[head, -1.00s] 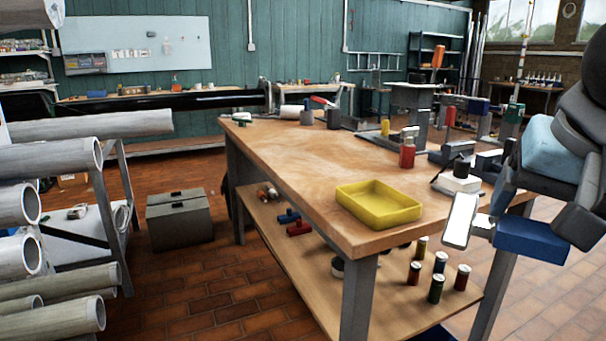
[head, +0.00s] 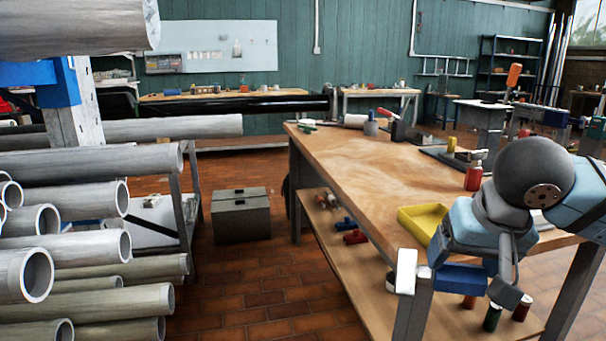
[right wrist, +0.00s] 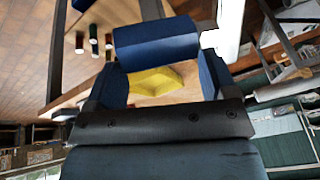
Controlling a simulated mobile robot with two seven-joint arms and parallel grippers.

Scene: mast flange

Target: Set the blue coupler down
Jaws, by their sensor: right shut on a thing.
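The blue coupler (head: 460,277) is held in my right gripper (head: 465,270), in front of the workbench's near edge in the head view. My right gripper is shut on it. In the right wrist view the coupler (right wrist: 155,38) lies across the fingertips of the gripper (right wrist: 160,75). A white piece (head: 405,272) shows at its left end; I cannot tell whether it belongs to the coupler. The yellow tray (head: 418,218) on the workbench (head: 345,160) is partly hidden behind my right arm. The tray (right wrist: 150,82) also shows beyond the gripper. My left gripper is out of view.
Several small cans and red and blue fittings (head: 355,237) lie on the lower shelf. A pipe rack (head: 110,250) fills the left side. A grey box (head: 240,215) stands on the floor.

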